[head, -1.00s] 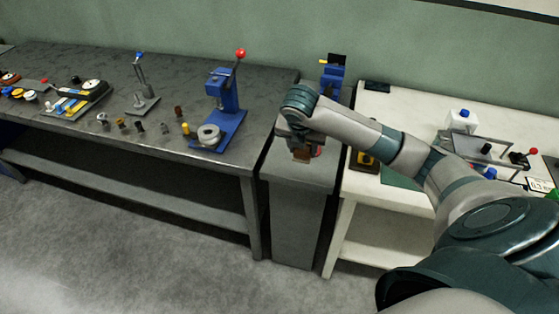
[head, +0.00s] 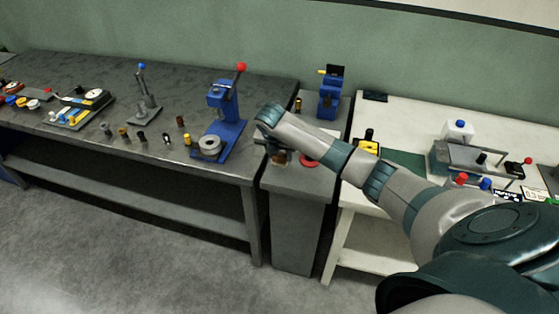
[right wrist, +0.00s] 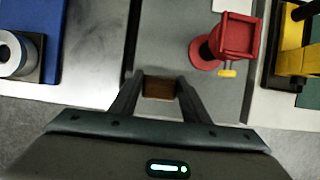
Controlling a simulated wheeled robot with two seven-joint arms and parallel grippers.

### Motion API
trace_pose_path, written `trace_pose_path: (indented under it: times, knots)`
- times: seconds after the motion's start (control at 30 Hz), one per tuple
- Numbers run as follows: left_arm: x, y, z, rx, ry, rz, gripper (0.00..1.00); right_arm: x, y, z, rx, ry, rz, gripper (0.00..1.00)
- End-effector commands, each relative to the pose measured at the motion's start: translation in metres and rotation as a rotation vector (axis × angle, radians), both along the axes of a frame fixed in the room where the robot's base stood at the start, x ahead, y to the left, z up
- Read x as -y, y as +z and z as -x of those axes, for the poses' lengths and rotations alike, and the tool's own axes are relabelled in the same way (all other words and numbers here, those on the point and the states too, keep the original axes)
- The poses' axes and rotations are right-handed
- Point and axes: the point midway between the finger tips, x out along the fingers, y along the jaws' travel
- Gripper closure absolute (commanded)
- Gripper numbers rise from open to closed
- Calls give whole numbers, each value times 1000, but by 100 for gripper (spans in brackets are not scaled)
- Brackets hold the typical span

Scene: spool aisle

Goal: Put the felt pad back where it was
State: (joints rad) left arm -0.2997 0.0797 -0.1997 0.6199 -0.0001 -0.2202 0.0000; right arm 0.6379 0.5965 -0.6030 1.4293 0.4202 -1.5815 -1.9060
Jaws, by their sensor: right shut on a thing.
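My right gripper (head: 279,153) is over the narrow grey stand between the two benches. In the right wrist view its two fingers (right wrist: 158,92) are shut on a small brown block-like piece (right wrist: 159,87), which I take to be the felt pad. Only part of it shows between the fingers. In the head view the wrist mostly hides the held piece. I cannot tell whether it touches the stand top. My left gripper is not in view.
The grey stand (head: 295,225) also bears a red fixture (right wrist: 222,43), right of my gripper, and a blue device (head: 330,95) behind. A blue lever press (head: 222,125) stands on the dark bench (head: 215,170) at left. The white bench (head: 345,225) is at right.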

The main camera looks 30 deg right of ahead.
Motion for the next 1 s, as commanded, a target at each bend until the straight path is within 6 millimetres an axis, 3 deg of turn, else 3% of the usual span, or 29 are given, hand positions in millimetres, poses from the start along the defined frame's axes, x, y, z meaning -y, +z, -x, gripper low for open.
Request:
trace_pose_path:
  times: [0.47,0.8,1.0]
  knots:
    - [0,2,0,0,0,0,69,0,-4,-4,-1,1,1,79]
    - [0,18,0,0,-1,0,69,-1,-38,-4,-2,1,0,79]
    - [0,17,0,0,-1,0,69,0,-43,-4,0,1,2,79]
